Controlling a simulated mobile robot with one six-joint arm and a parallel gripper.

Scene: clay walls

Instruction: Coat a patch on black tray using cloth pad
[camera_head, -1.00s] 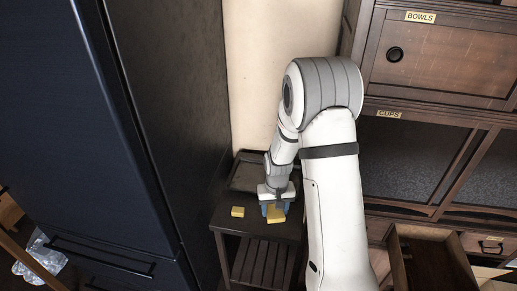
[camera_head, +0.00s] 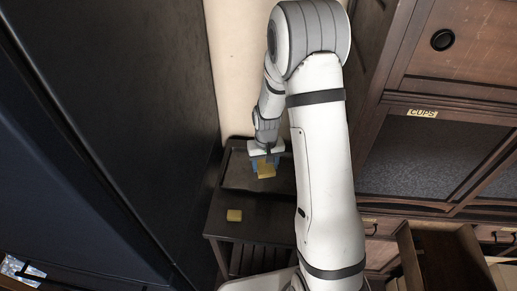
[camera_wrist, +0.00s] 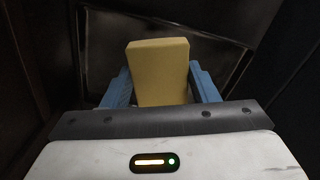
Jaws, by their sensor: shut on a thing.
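My gripper (camera_head: 265,166) is shut on a yellow cloth pad (camera_head: 266,171), with its blue fingers on either side of the pad. In the wrist view the pad (camera_wrist: 159,72) stands up between the fingers. The black tray (camera_head: 238,172) lies at the back of the small dark table, against the wall. The pad is over or near the tray's front part; I cannot tell whether it touches. In the wrist view the tray (camera_wrist: 105,55) shows beyond the pad, partly hidden by it. No coated patch can be made out.
A tall dark cabinet (camera_head: 120,120) stands close on the left. On the right are a cupboard labelled CUPS (camera_head: 430,165) and an open drawer (camera_head: 440,258).

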